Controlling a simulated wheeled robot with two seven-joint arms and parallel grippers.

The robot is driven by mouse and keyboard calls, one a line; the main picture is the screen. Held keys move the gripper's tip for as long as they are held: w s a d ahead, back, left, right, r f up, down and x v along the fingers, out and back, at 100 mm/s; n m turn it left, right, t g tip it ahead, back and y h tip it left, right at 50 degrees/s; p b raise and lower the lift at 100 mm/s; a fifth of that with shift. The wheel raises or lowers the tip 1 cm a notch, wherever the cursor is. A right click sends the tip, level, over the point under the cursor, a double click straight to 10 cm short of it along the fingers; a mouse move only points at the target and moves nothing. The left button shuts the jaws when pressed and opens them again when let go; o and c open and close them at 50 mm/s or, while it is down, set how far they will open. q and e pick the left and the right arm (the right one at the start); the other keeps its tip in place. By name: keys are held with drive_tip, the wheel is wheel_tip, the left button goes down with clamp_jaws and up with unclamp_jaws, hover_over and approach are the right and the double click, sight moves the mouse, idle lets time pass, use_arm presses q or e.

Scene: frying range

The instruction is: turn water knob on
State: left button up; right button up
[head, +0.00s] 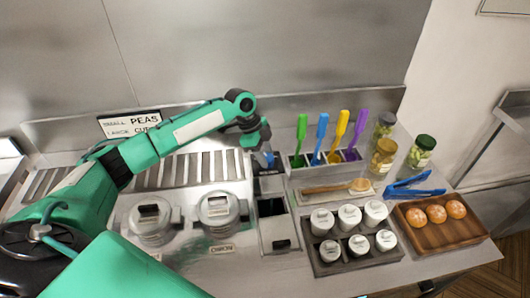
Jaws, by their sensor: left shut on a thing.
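My left arm reaches in from the left across the counter. Its gripper (264,154) points down at the back of the counter, just left of the utensil holder. A narrow steel well (271,208) with dark openings lies directly in front of the gripper. No running water can be made out. My right gripper is out of view.
Two lidded round pots (217,208) stand left of the well. A holder with green, blue, yellow and purple utensils (321,133) is close on the gripper's right. White-lidded jars (349,215), blue tongs (413,188) and a wooden tray (444,235) with buns lie farther right. A steel wall rises behind.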

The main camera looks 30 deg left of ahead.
use_arm(q)
drive_tip(key=shift+w+m+g, duration=0.1)
drive_tip(key=shift+m+g, duration=0.3)
drive_tip(key=shift+m, duration=0.5)
drive_tip(key=m+g+b, duration=0.1)
drive_tip(key=m, duration=0.2)
drive_tip(key=shift+w+m, duration=0.1)
drive_tip(key=shift+m, duration=0.3)
drive_tip(key=m+g+y+b, duration=0.1)
drive_tip(key=m+g, duration=0.1)
drive_tip(key=m, duration=0.2)
drive_tip(key=shift+d, duration=0.1)
drive_tip(key=shift+w+m+g+y+b, duration=0.1)
drive_tip(key=shift+m+g+y+b, duration=0.3)
drive_tip(key=shift+m, duration=1)
drive_tip(key=o, duration=1)
